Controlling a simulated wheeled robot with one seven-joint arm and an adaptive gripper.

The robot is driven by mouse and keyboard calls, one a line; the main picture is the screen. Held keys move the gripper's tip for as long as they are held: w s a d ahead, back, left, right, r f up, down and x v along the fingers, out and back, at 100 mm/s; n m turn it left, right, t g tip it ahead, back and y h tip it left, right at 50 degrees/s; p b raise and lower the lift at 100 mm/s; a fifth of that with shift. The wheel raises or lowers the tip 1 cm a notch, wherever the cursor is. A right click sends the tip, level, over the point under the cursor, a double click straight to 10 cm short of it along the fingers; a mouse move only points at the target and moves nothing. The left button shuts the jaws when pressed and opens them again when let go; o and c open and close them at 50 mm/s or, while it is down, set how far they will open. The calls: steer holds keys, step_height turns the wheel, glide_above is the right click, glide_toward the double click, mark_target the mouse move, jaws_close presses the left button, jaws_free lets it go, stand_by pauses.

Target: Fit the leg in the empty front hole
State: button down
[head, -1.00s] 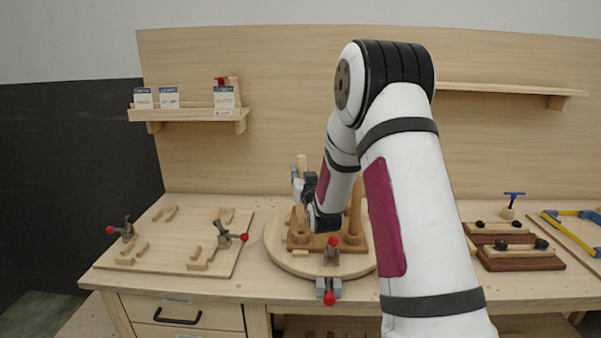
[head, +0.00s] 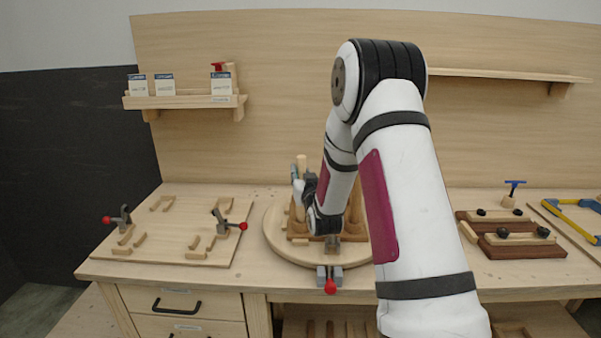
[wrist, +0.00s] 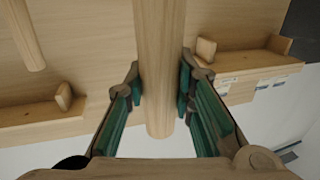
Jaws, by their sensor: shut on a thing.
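My gripper (head: 300,183) is over the left part of the round turntable (head: 277,243), in front of the back panel. It is shut on a pale round wooden leg (head: 302,163), whose top shows above the fingers. In the wrist view the leg (wrist: 160,60) runs between the two green-padded fingers (wrist: 160,88), its rounded end toward the camera. A brown chair seat (head: 299,237) lies on the turntable, partly behind my arm. Another leg (head: 355,208) stands on it at the right. The empty front hole is not visible; I cannot tell how the held leg lines up with it.
A clamp with a red knob (head: 331,287) is at the turntable's front edge. A board with clamps and small blocks (head: 180,250) lies left. Dark wooden blocks (head: 523,251) and a blue-yellow tool (head: 570,228) lie right. A shelf with cards (head: 185,102) hangs at back left.

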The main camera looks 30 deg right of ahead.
steer(key=shift+f, duration=0.4)
stand_by(0.7)
steer(key=c, duration=1.3)
jaws_free()
steer(key=shift+s, duration=0.1)
steer(key=v, duration=1.2)
steer(key=s+a+r+n+g+y, duration=0.1)
steer(key=s+a+r+g+y, duration=0.1)
steer(key=s+a+r+g, duration=0.3)
steer(key=s+a+r+n+g+y, duration=0.1)
steer(key=a+r+y, duration=0.15)
steer(key=a, duration=0.45)
steer(key=s+a+r+g, duration=0.1)
steer(key=s+a+g, duration=0.1)
steer(key=s, duration=0.5)
steer(key=s+a+r+n+g+y, duration=0.1)
steer(key=s+a, duration=0.2)
steer(key=s, duration=0.5)
steer(key=s+a+r+n+g, duration=0.1)
steer(key=s+a+g, duration=0.1)
steer(key=s, duration=0.6)
steer(key=shift+a+r+g, duration=0.3)
steer(key=shift+a+r, duration=0.05)
steer(key=shift+a, duration=0.4)
